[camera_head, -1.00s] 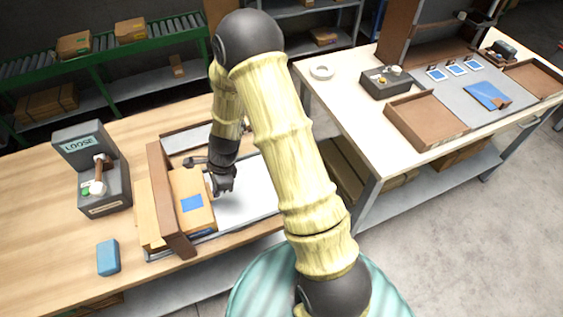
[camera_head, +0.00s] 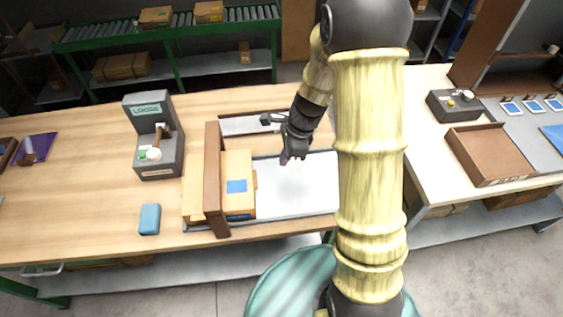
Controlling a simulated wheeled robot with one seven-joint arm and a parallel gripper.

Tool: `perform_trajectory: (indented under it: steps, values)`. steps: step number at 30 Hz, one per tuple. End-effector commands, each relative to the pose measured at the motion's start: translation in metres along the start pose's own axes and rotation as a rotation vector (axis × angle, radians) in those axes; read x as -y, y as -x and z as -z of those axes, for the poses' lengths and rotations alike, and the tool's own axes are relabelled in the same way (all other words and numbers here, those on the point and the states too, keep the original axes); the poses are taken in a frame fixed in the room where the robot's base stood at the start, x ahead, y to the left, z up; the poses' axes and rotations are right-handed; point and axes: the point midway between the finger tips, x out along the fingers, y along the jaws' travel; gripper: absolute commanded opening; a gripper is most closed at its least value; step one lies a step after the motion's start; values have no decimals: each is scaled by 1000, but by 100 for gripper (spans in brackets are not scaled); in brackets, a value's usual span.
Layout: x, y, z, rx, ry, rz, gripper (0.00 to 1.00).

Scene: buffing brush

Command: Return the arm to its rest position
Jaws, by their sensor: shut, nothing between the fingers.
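My arm, with pale yellow links and black joints, reaches up from the bottom and bends down over the wooden table (camera_head: 90,215). My gripper (camera_head: 287,160) is above the white tray surface (camera_head: 310,190), right of the cardboard box with a blue square (camera_head: 238,170). It is shut and holds nothing. The fingers are small and dark in this view. The arm hides part of the tray's right side and of the gap between the tables.
A grey device marked LOOSE (camera_head: 157,150) and a blue block (camera_head: 150,219) stand left of the brown upright board (camera_head: 214,185). A second table (camera_head: 440,170) at right bears a brown tray (camera_head: 490,152) and a dark control box (camera_head: 453,104). A green roller conveyor (camera_head: 180,33) runs behind.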

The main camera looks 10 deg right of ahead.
Motion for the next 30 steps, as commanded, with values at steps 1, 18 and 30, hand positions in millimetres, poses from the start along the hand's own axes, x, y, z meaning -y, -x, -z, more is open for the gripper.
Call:
perform_trajectory:
  steps: [1, 18, 30]
  values:
    - [0, 0, 0, 0, 0, 0, 0]
    - [-7, 8, -1, -20, 89, 7, 0]
    - [-82, 80, 11, -271, 1103, 12, 0]
